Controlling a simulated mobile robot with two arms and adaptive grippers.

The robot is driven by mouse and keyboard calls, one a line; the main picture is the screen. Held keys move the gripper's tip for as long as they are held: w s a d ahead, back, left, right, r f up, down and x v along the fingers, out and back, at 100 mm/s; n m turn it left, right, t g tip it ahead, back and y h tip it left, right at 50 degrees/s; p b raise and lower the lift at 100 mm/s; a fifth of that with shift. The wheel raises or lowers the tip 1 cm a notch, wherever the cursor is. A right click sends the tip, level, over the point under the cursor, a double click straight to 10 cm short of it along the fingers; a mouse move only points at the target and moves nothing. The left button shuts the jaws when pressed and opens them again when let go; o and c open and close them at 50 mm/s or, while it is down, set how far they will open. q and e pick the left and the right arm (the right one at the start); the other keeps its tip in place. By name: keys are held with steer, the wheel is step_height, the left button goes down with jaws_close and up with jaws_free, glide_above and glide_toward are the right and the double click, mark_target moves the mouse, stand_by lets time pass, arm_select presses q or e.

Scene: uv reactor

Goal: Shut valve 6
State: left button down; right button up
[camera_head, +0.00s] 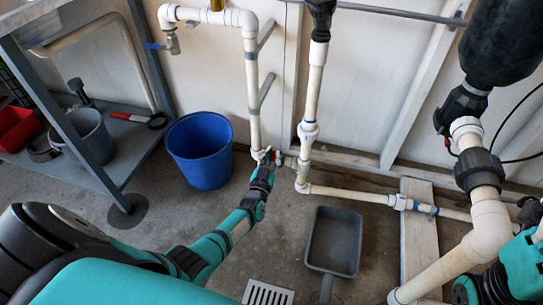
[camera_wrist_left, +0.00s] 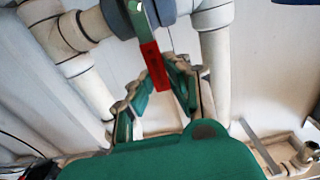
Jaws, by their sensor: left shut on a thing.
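My left gripper (camera_head: 266,158) reaches to a small valve low on the wall, between two white upright pipes. The valve's red handle (camera_head: 279,158) shows just beside the fingertips. In the left wrist view, the red handle (camera_wrist_left: 154,66) hangs down between the two fingers of the left gripper (camera_wrist_left: 158,80), and they are shut on it. The handle's upper part is green-grey, and a dark grey valve body (camera_wrist_left: 122,18) is behind it. No valve number is readable. My right gripper's fingers do not show.
A blue bucket (camera_head: 200,150) stands left of the valve. A grey dustpan (camera_head: 335,240) lies on the floor to the right. A blue-handled valve (camera_head: 403,202) sits on the low pipe. A thick white pipe (camera_head: 488,225) stands at right; a metal shelf (camera_head: 125,165) is at left.

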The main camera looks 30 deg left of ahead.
arm_select(q)
steer(key=shift+d+f, duration=0.1)
steer(key=c, duration=1.3)
jaws_free()
steer(key=shift+o, duration=0.2)
steer(key=shift+s, duration=0.1)
steer(key=v, duration=1.2)
